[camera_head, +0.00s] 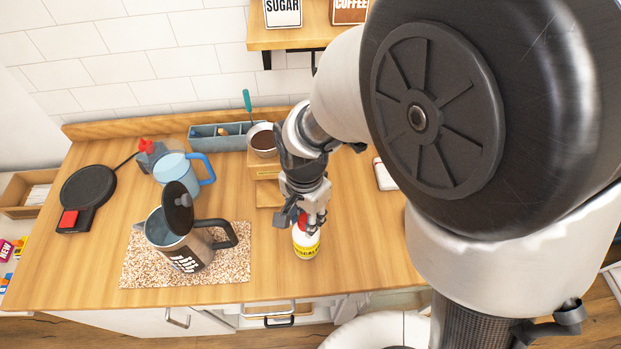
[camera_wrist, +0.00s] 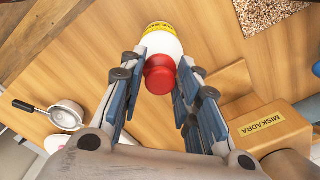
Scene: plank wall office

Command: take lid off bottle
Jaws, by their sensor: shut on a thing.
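A white bottle (camera_head: 306,247) with a yellow label stands upright on the wooden counter, to the right of the speckled mat. It also shows in the wrist view (camera_wrist: 162,42), at the top centre. Its red lid (camera_wrist: 160,76) is on the bottle's top end. My gripper (camera_head: 308,214) comes down over the bottle from above. In the wrist view its two blue-padded fingers (camera_wrist: 161,70) lie on either side of the lid and are shut on it. The fingers hide part of the lid in the head view.
A steel kettle (camera_head: 182,249) with its black lid raised stands on the speckled mat (camera_head: 235,266). A blue jug (camera_head: 174,175), a black hot plate (camera_head: 88,186) and a grey tray (camera_head: 205,139) are further left and back. Counter before the bottle is clear.

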